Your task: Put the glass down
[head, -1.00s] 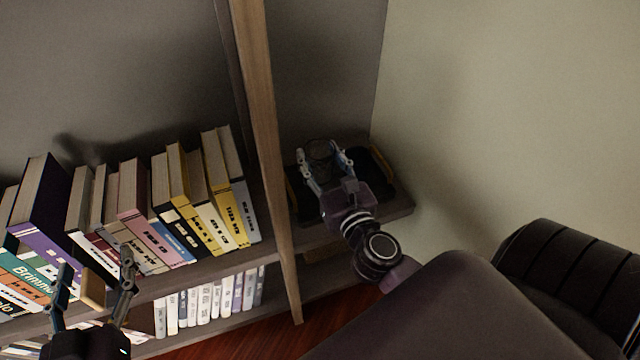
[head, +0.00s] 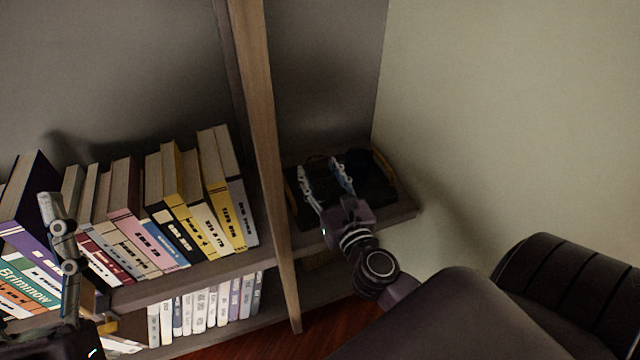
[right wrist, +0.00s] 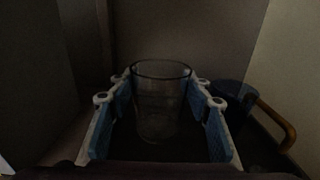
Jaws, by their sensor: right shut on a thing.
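The clear, empty-looking glass (right wrist: 160,100) stands upright between the blue-padded fingers of my right gripper (right wrist: 165,115) in the right wrist view. My right gripper (head: 328,178) is shut on it, over the dark tray (head: 368,198) on the shelf right of the wooden upright. In the head view the glass is too dark and clear to make out. Whether its base touches the tray cannot be told. My left gripper (head: 64,235) is at the lower left, before the books; its fingers are seen edge-on, so its opening is unclear.
A dark blue mug (right wrist: 231,96) stands right of the glass, beside a tan tray handle (right wrist: 275,125). The wooden upright (head: 262,140) rises left of the tray. Several books (head: 160,225) fill the shelf at the left. A wall (head: 500,110) bounds the right.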

